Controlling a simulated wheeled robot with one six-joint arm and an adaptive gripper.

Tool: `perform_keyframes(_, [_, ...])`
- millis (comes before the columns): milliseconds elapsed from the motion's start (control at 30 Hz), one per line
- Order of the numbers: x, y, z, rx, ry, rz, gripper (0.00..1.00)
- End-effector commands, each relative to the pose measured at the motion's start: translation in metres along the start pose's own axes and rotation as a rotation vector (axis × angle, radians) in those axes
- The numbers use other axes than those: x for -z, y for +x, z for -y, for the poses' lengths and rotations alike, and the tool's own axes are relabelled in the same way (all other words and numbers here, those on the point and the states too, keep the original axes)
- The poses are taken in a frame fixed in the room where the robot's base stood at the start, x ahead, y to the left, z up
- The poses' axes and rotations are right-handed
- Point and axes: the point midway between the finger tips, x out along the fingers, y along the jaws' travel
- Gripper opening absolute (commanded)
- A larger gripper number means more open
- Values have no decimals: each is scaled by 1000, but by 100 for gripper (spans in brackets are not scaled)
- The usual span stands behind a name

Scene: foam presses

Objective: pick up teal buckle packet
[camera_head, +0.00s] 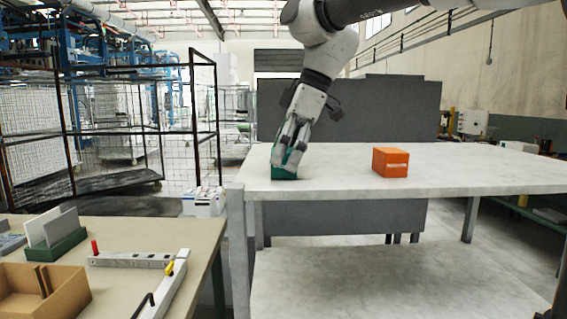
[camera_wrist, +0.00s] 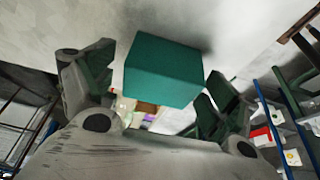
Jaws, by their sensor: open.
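The teal buckle packet (camera_head: 284,171) is a small box-shaped block at the left end of the white table. In the wrist view the teal packet (camera_wrist: 162,72) lies between my gripper's two fingers, with room visible on both sides. My gripper (camera_head: 288,150) points down over the packet in the head view and hides part of it. In the wrist view my gripper (camera_wrist: 160,95) is open, its fingers left and right of the packet.
An orange box (camera_head: 390,162) stands on the white table (camera_head: 470,172) to the right, with clear surface between. A grey panel (camera_head: 400,110) rises behind. A beige bench (camera_head: 125,283) at left front holds a cardboard tray (camera_head: 70,300) and metal bars (camera_head: 135,259).

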Motion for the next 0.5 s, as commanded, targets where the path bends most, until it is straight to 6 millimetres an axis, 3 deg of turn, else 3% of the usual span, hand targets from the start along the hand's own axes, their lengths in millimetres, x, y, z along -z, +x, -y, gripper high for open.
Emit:
perform_keyframes(267, [0,5,0,0,0,0,88])
perform_keyframes(500, [0,4,0,0,0,0,46])
